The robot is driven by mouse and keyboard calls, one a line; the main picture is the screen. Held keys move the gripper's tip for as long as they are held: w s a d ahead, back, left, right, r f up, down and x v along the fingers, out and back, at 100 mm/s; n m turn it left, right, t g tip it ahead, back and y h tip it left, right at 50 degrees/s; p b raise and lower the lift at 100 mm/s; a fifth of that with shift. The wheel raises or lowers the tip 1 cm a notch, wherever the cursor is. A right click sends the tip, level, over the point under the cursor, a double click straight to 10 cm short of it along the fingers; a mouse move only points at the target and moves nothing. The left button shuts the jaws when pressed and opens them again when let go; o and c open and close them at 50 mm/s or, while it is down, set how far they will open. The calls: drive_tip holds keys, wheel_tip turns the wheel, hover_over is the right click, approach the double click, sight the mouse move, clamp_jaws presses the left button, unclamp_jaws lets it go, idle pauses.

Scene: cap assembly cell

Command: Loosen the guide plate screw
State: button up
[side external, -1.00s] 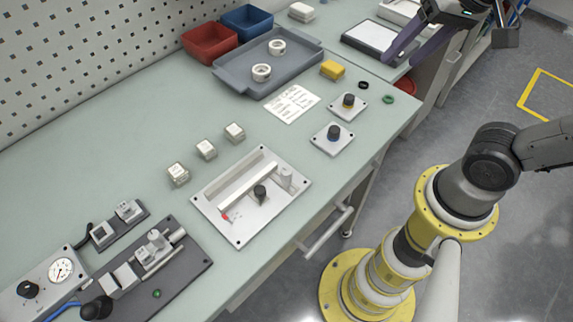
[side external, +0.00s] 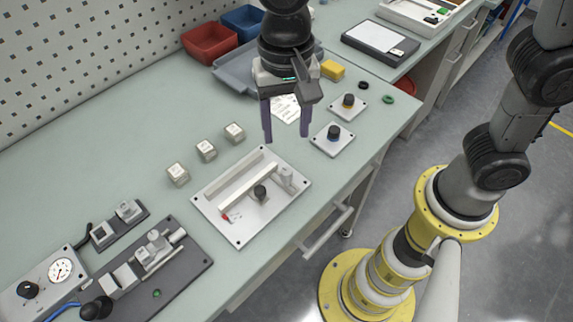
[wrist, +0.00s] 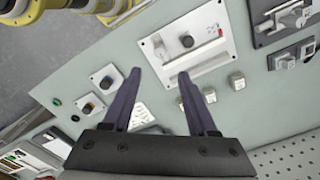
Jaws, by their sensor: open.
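The guide plate (side external: 236,228) is a light square plate on the bench with a pale bar across it and a red mark at the bar's near end. A dark knob (side external: 260,192), which looks like the guide plate screw, stands beside the bar; it also shows in the wrist view (wrist: 187,41). My gripper (side external: 286,140) is open and empty, pointing down above the bench, behind the guide plate in the side view. In the wrist view my fingers (wrist: 155,76) spread apart, with the plate beyond their tips.
Two small knob plates (side external: 333,147) (side external: 342,106) sit right of my gripper. Several small blocks (side external: 206,150) stand left of the guide plate. A grey fixture (side external: 188,272) and gauge box (side external: 38,285) are at front left. A grey tray (side external: 230,78) and red bin (side external: 209,43) lie behind.

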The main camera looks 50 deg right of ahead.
sight(286, 171)
wheel_tip(286, 171, down, 12)
drive_tip(key=shift+r, duration=0.2)
clamp_jaws()
idle(0.5)
